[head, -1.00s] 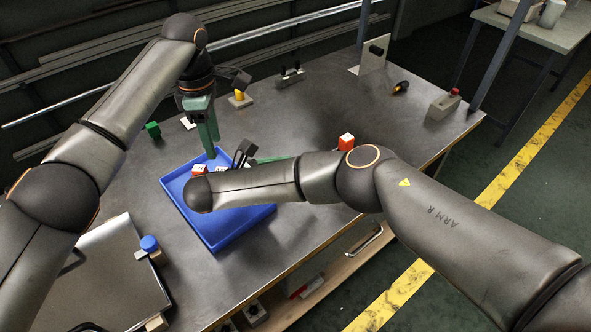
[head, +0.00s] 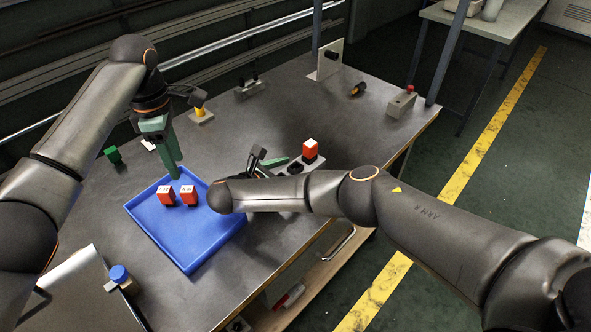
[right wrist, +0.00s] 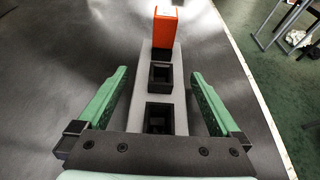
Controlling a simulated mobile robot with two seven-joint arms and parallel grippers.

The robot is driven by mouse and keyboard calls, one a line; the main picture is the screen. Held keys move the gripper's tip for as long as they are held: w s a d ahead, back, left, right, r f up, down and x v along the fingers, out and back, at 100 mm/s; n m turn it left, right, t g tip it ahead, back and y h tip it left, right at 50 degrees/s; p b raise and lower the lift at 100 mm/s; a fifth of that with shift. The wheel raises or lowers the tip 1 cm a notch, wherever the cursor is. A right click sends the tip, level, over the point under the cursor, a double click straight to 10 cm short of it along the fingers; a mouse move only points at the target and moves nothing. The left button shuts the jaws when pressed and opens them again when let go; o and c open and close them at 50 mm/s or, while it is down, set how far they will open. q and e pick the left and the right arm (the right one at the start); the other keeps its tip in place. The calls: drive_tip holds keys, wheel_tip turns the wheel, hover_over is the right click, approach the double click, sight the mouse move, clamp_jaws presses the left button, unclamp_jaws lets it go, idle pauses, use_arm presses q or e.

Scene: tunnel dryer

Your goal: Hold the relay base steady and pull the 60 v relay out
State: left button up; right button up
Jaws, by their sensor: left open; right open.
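The relay base (right wrist: 185,105) is a long grey block with two empty dark sockets in the right wrist view. One orange-red relay (right wrist: 165,27) stands upright at its far end; it also shows in the head view (head: 310,148). Its marking cannot be read. My right gripper (right wrist: 160,78) is open, with its green fingers on either side of the base, apart from the relay. In the head view my right arm hides part of the base. My left gripper (head: 174,170) points down above the back edge of the blue tray, open and empty.
The blue tray (head: 190,252) holds two red relays (head: 166,195) with white tops. A blue-capped item (head: 119,274) is at the lower left.

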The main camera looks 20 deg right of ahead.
sight(187, 189)
drive_tip(key=shift+w+d+f, duration=0.15)
drive_tip(key=shift+w+d, duration=0.05)
drive_tip(key=shift+d, duration=0.15)
use_arm(q)
drive_tip(key=shift+o, duration=0.2)
use_arm(e)
drive_tip(key=c, duration=1.5)
use_arm(q)
wheel_tip(187, 189, down, 10)
drive_tip(key=m, duration=1.9)
drive_tip(key=shift+f+m, duration=0.2)
drive_tip(key=shift+m, duration=0.1)
